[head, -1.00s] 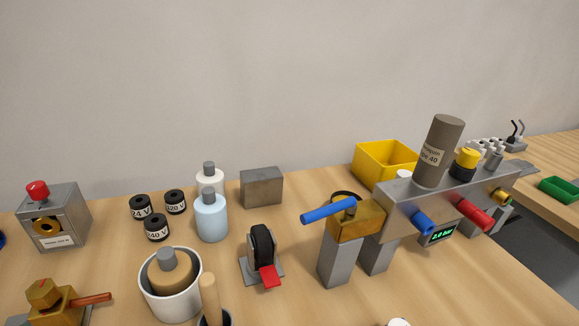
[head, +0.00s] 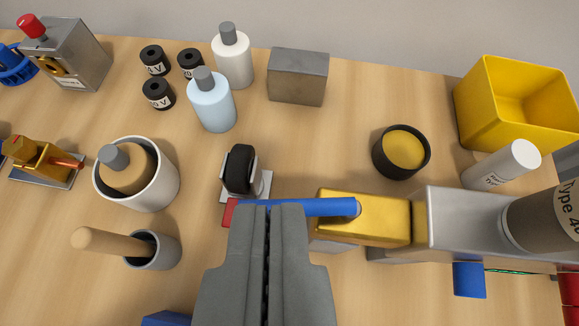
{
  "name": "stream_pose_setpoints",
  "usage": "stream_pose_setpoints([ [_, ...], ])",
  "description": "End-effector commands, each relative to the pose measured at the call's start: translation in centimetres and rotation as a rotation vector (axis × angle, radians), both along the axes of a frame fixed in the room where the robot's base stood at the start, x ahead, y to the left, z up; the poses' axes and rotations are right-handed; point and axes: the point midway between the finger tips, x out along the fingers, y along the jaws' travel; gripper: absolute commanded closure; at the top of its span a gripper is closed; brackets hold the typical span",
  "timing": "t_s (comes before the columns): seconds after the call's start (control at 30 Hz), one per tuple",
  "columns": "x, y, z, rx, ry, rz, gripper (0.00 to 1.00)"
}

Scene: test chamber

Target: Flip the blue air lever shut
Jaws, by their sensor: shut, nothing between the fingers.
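The blue lever (head: 315,207) sits on a brass valve block (head: 378,217) at the left end of the grey manifold (head: 465,218). Its handle points left, away from the manifold, roughly in line with it. My gripper (head: 272,208) is shut and empty, reaching up from the bottom of the view. Its fingertips overlap the lower edge of the lever's left part; I cannot tell whether they touch it. The fingertips hide little of the handle.
A black cup (head: 401,152), a yellow bin (head: 515,105) and a white cylinder (head: 503,164) stand behind the manifold. A white pot (head: 136,174) and grey mortar (head: 152,250) are at left.

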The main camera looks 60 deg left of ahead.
Motion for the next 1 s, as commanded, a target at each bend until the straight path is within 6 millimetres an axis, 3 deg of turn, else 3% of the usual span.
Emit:
stream_pose_setpoints([
  [0.37, 0.3, 0.9, -0.8, 0.000, 0.002, 0.000, 1.00],
  [0.9, 2.8, 7.7, -6.3, -0.001, 0.003, 0.001, 1.00],
  [1.0, 2.3, 6.1, -6.9, 0.000, 0.001, -0.004, 1.00],
])
